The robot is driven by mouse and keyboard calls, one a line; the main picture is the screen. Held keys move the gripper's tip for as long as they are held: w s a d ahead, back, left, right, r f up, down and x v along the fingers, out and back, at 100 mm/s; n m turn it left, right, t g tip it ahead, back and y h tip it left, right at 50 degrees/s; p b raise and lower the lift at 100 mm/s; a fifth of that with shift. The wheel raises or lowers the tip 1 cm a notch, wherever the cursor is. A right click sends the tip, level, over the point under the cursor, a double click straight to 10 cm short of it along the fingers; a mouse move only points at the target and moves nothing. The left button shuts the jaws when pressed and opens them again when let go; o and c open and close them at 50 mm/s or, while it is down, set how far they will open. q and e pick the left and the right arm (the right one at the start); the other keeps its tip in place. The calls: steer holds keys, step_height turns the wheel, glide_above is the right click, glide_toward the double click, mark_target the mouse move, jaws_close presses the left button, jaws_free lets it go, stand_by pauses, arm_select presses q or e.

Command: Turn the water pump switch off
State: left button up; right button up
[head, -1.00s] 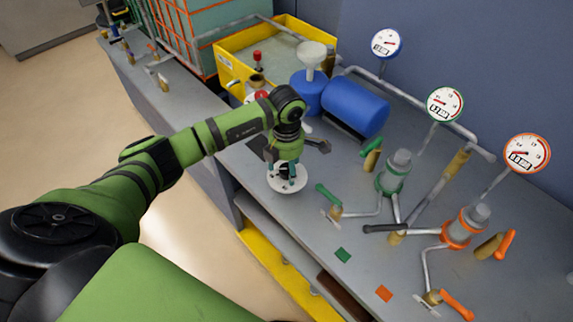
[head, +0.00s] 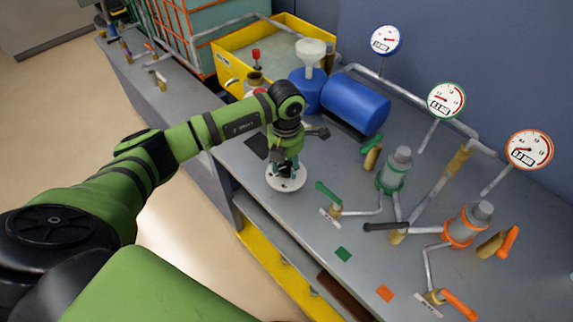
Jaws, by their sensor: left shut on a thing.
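The pump switch seems to be the white round plate (head: 288,184) with a dark middle, on the near left part of the grey bench. My left gripper (head: 285,169) points down onto this plate from above. Its fingers are shut on the dark knob at the plate's middle. The fingers and wrist hide most of the knob, so I cannot tell which way it is turned. My right gripper is out of view.
A blue tank (head: 355,107) and white funnel (head: 310,50) stand behind. A yellow tray (head: 234,70) is at the back. Green (head: 391,178) and orange (head: 463,232) fittings with lever valves and pipes stand right. Three gauges rise along the wall, including a green-rimmed one (head: 446,100).

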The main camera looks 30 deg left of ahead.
arm_select(q)
steer(key=n, duration=0.2)
steer(key=n+b, duration=0.1)
steer(key=n, duration=0.3)
steer(key=shift+s+f, duration=0.25)
steer(key=shift+f, duration=0.05)
steer(key=n+b, duration=0.1)
steer(key=n, duration=0.4)
steer(key=shift+d, duration=0.1)
steer(key=shift+n, duration=0.5)
steer(key=o, duration=1.2)
steer(key=shift+c, duration=0.2)
steer(key=shift+r, duration=0.2)
steer(key=shift+w, duration=0.1)
